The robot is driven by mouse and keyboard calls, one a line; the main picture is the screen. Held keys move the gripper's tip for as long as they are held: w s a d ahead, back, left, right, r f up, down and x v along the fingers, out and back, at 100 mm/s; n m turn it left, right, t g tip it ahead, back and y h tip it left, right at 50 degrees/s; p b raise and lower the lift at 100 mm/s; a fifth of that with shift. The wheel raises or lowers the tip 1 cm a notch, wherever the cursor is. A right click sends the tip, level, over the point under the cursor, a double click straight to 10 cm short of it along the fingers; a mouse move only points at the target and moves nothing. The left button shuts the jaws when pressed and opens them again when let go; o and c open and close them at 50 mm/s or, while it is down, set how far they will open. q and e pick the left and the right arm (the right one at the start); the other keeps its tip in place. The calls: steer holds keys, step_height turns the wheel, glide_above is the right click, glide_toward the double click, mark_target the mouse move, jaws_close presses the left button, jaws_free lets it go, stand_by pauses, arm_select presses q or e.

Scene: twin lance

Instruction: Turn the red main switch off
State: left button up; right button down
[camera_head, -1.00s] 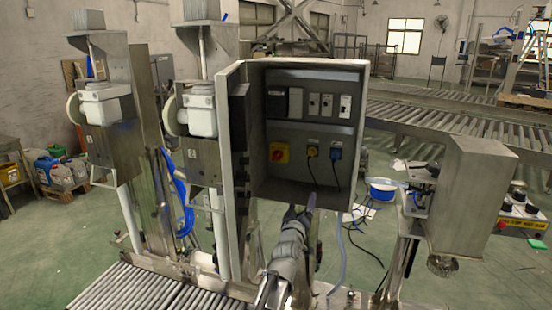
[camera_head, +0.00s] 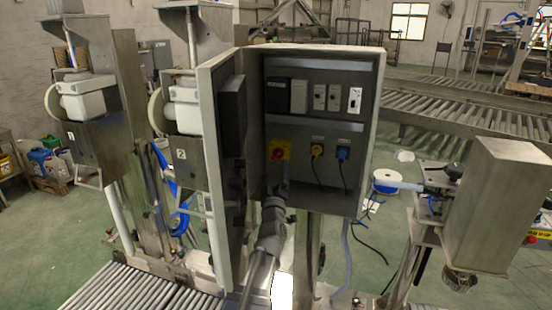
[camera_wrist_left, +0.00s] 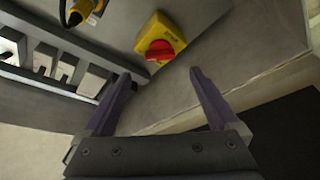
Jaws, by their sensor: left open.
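The red main switch (camera_head: 277,153) is a red knob on a yellow square plate, low on the left of the open electrical cabinet's inside panel. It also shows in the left wrist view (camera_wrist_left: 160,50), above and between my fingertips. My left gripper (camera_head: 277,188) points up into the cabinet just below the switch. In the left wrist view my left gripper (camera_wrist_left: 160,80) is open, with nothing between its two purple-grey fingers. A gap shows between the fingertips and the knob. My right gripper is not in view.
The cabinet door (camera_head: 222,165) stands open on the left. A yellow plug (camera_head: 317,150) and a blue plug (camera_head: 342,154) with cables sit right of the switch. White switches (camera_head: 334,98) line the row above. A roller conveyor (camera_head: 125,290) lies at lower left.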

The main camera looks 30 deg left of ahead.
mark_target(276, 156)
arm_select(q)
steer(key=p+x, duration=0.2)
steer(key=x, duration=0.5)
steer(key=shift+w+a, duration=0.1)
steer(key=shift+w, duration=0.1)
steer(key=c, duration=1.4)
